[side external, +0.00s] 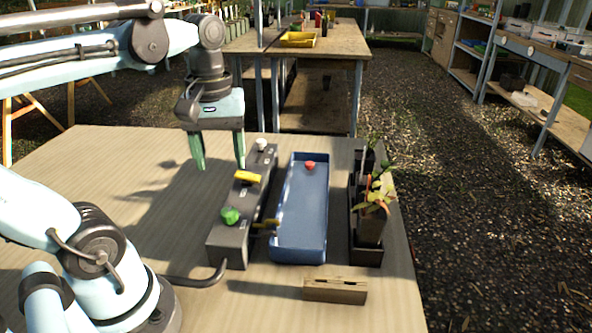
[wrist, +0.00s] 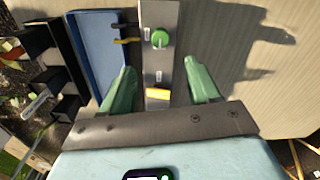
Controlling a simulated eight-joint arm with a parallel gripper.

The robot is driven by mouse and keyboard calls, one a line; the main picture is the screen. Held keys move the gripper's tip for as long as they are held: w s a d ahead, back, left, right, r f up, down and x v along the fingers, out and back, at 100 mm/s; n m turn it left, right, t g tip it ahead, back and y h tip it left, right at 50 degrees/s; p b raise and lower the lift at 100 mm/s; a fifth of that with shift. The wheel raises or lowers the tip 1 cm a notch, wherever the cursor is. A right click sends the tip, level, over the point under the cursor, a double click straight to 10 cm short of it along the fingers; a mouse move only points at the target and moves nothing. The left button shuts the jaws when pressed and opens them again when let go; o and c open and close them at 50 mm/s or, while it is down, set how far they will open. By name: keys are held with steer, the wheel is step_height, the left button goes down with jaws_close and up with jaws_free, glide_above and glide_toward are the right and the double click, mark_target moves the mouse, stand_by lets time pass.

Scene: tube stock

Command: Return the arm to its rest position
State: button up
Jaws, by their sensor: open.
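My gripper (side external: 220,165) hangs over the wooden table, pointing down, with its two green fingers apart and nothing between them. It is above and a little left of the grey control box (side external: 232,241) in the side view. In the wrist view my gripper (wrist: 160,70) has its fingers on either side of the box's outline, above it. The box carries a green knob (side external: 230,215), a yellow handle (side external: 248,177) and a white knob (side external: 261,145). The green knob (wrist: 160,38) and yellow handle (wrist: 158,93) also show in the wrist view.
A blue tray (side external: 303,215) with a red knob-like piece (side external: 310,165) is right of the box. Black planters (side external: 366,252) with plants stand further right. A slotted wooden block (side external: 335,290) lies near the front. A cable (side external: 195,281) runs from the box. The table's left part is clear.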

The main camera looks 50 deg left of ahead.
steer(key=shift+r, duration=0.25)
steer(key=w+d+f+m+t, duration=0.5)
steer(key=w+f+m+t, duration=0.1)
steer(key=m, duration=0.5)
steer(key=shift+w+d+f+t, duration=0.2)
steer(key=shift+d+f+t, duration=0.1)
steer(key=shift+t, duration=0.3)
